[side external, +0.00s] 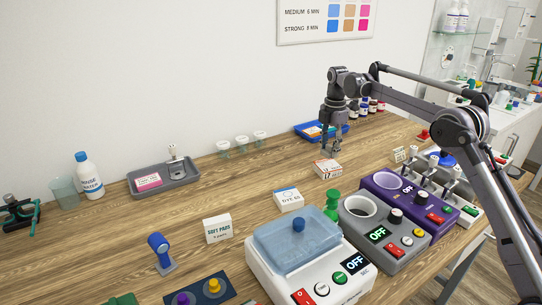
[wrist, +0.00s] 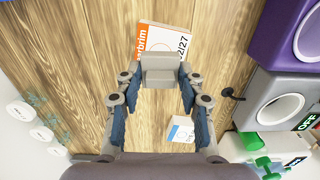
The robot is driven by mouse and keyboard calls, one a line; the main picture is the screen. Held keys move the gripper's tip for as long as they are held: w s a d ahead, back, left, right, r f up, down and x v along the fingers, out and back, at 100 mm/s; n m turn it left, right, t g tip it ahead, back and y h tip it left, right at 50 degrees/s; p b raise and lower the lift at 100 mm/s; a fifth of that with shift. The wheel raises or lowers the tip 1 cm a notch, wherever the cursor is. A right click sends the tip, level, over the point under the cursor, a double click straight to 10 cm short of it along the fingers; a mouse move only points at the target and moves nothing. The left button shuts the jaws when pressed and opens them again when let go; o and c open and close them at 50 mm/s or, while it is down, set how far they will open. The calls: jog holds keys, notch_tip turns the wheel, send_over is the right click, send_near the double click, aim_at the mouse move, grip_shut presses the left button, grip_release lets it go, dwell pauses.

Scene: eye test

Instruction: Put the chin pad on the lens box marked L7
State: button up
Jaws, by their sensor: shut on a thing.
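A grey chin pad (wrist: 160,66) sits between my fingertips in the wrist view. My gripper (wrist: 160,80) is shut on it. Beyond the pad lies a white box with an orange band and the print "02/27" (wrist: 172,36), partly hidden by the pad. In the side view my gripper (side external: 332,152) points down just above a small white and orange box (side external: 328,169), whose mark looks like L7 but is too small to read surely. The pad is hard to make out there. I cannot tell whether it touches the box.
A white and blue dye box (side external: 289,199) stands nearer the camera, left of a green stopper-like thing (side external: 332,204). Grey (side external: 385,230) and purple (side external: 410,196) machines stand to the right. A blue tray (side external: 308,130) lies behind. The wood left of the box is clear.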

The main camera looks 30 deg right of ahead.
aim_at(329, 151)
jog(key=shift+f, duration=1.7)
jog(key=shift+f, duration=0.1)
jog(key=o, duration=0.7)
jog(key=shift+o, duration=0.2)
